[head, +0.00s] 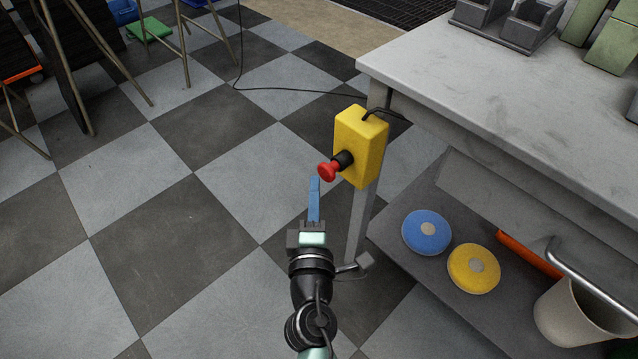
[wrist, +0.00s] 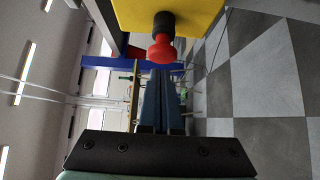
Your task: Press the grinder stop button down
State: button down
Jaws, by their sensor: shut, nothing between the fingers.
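The grinder stop button (head: 328,171) is a red mushroom head on a black collar. It sticks out from the left face of a yellow box (head: 362,140) fixed at the bench's corner leg. My gripper (head: 315,180) has blue fingers, shut and empty, just below and left of the red button. In the wrist view the red button (wrist: 161,50) is at the top middle, above the fingertips (wrist: 162,72), with the yellow box (wrist: 195,14) behind it. I cannot tell whether the fingertips touch the button; they look slightly apart from it.
A grey workbench (head: 480,90) fills the right side. Its lower shelf (head: 400,244) holds a blue disc (head: 427,231), a yellow disc (head: 473,268) and a beige bin (head: 580,315). A black cable (head: 290,89) runs from the box across the floor.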

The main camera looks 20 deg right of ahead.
jog(key=shift+w+d, duration=0.15)
jog(key=shift+d, duration=0.4)
